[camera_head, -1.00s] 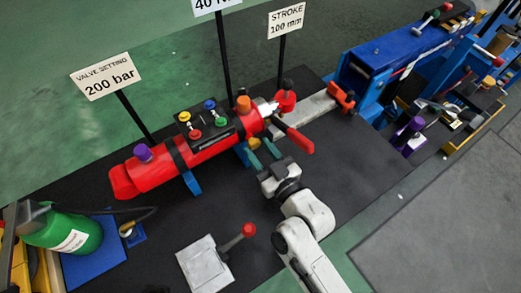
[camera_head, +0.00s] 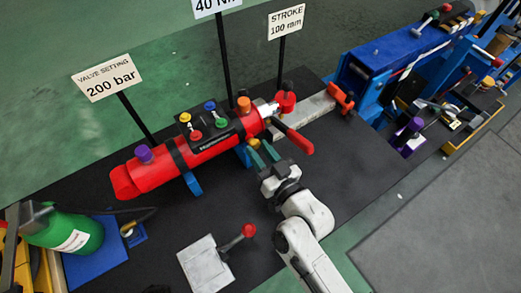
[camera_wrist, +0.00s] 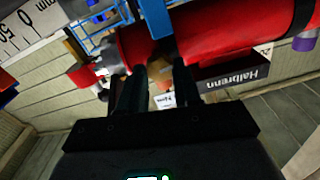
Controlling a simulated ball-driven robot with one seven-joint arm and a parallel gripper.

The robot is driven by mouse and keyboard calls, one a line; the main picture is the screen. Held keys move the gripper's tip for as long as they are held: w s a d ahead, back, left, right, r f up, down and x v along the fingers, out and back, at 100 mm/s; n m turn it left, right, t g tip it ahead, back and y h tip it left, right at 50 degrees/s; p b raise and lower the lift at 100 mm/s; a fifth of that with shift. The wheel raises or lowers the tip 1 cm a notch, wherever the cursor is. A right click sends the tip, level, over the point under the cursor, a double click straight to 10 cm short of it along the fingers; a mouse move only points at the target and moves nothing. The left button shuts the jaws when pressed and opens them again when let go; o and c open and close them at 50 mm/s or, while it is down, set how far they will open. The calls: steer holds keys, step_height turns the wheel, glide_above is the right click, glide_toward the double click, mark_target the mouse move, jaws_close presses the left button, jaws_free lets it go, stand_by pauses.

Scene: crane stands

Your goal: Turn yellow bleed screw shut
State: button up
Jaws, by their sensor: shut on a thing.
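How far the screw is turned cannot be told.
A black block with coloured knobs (camera_head: 210,124) sits on the cylinder. A red lever (camera_head: 297,140) is close to the right of my gripper. A grey plate (camera_head: 205,262) with a red-knobbed lever (camera_head: 249,231) is at the front.

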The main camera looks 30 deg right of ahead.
steer(key=m+p, duration=0.1)
steer(key=m, duration=0.3)
steer(key=shift+r+m, duration=0.1)
steer(key=shift+m, duration=0.2)
steer(key=m, duration=0.5)
steer(key=shift+p, duration=0.35)
steer(key=m, duration=0.5)
steer(key=shift+d+m+p, duration=0.1)
steer(key=shift+m+p, duration=0.2)
steer(key=shift+m, duration=1.9)
steer(key=shift+f, duration=0.2)
steer(key=o, duration=1.1)
steer(key=shift+c, duration=0.2)
